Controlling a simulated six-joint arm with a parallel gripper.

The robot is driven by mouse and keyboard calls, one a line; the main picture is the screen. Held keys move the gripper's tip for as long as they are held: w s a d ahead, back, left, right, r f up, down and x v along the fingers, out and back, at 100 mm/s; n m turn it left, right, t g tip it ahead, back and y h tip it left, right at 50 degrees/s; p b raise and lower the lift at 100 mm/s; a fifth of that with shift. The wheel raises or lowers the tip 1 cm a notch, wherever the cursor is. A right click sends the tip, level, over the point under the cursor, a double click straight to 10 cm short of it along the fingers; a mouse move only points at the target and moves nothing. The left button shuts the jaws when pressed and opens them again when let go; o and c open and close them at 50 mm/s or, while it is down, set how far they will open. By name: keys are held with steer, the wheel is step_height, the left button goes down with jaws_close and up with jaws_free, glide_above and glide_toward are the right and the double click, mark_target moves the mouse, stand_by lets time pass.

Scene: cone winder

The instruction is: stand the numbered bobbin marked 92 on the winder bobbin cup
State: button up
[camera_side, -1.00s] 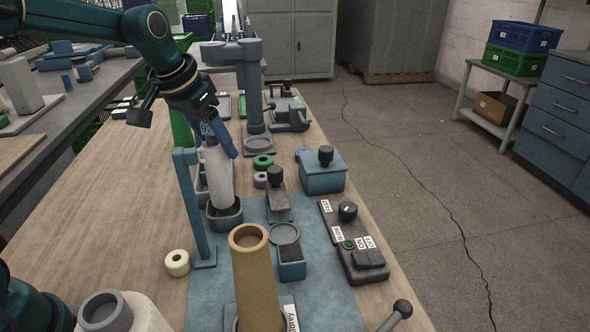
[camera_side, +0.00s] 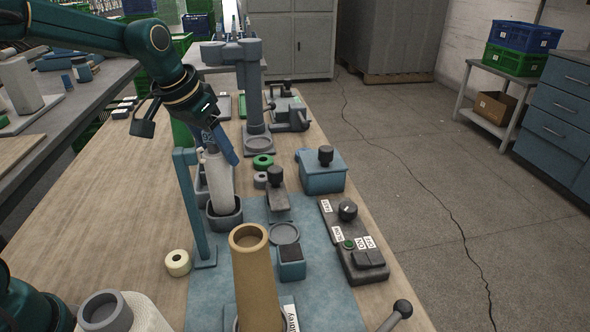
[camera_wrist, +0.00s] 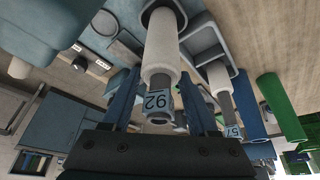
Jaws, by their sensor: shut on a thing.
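The bobbin marked 92 is pale with a grey upper end; its pale body shows in the side view (camera_side: 218,182) and the wrist view (camera_wrist: 162,55). Its number label faces the wrist camera. My gripper (camera_side: 216,148) is shut on the bobbin's upper end, with blue fingers either side of it in the wrist view (camera_wrist: 158,98). The bobbin stands nearly upright, its lower end inside the rim of the dark grey winder bobbin cup (camera_side: 232,218). The cup's floor is hidden, so I cannot tell whether the bobbin rests on it.
A second bobbin marked 57 (camera_wrist: 220,80) stands close by in the wrist view. A blue post (camera_side: 194,215) rises left of the cup. A tan cone (camera_side: 254,275) stands in front. A grey lever block (camera_side: 277,200) is to the right. The wooden bench at left is mostly clear.

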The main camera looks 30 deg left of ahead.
mark_target(206, 134)
steer(key=shift+f, duration=0.15)
steer(key=shift+f, duration=0.3)
steer(key=o, duration=1.3)
steer(key=shift+o, duration=0.2)
steer(key=shift+v, duration=2.55)
